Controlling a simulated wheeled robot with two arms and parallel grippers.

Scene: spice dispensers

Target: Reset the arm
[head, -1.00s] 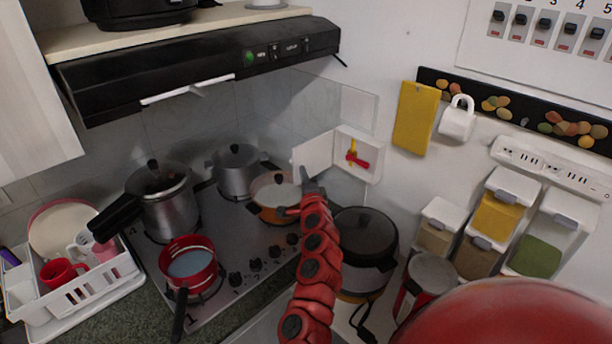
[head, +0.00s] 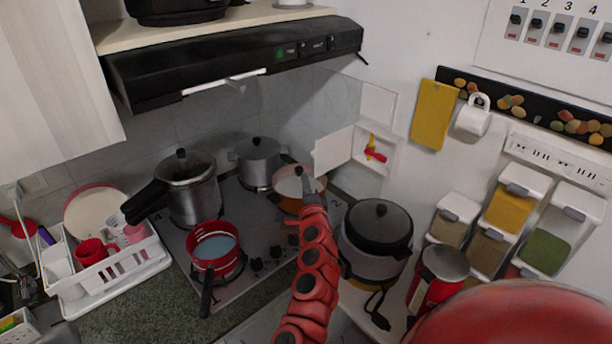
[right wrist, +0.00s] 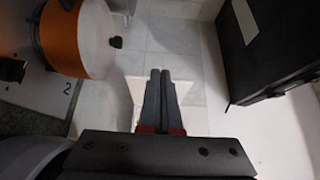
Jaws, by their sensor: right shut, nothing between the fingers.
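My right gripper (head: 308,182) is at the end of the red arm that rises from the bottom middle of the head view. It appears over the right part of the stove, in front of an orange pan (head: 287,189). In the right wrist view its two grey fingers (right wrist: 160,84) are together with nothing between them. My left gripper is in neither view. Spice dispensers with white lids and yellow, brown and green contents hang on the right wall, such as the yellow one (head: 508,212). They are well apart from my right gripper.
The stove (head: 262,236) also holds a pressure cooker (head: 195,195), a steel pot (head: 257,166) and a red saucepan (head: 213,248). A rice cooker (head: 374,240) stands right of my arm. An open wall box (head: 383,140) holds a red-yellow valve. The range hood (head: 235,62) overhangs the stove.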

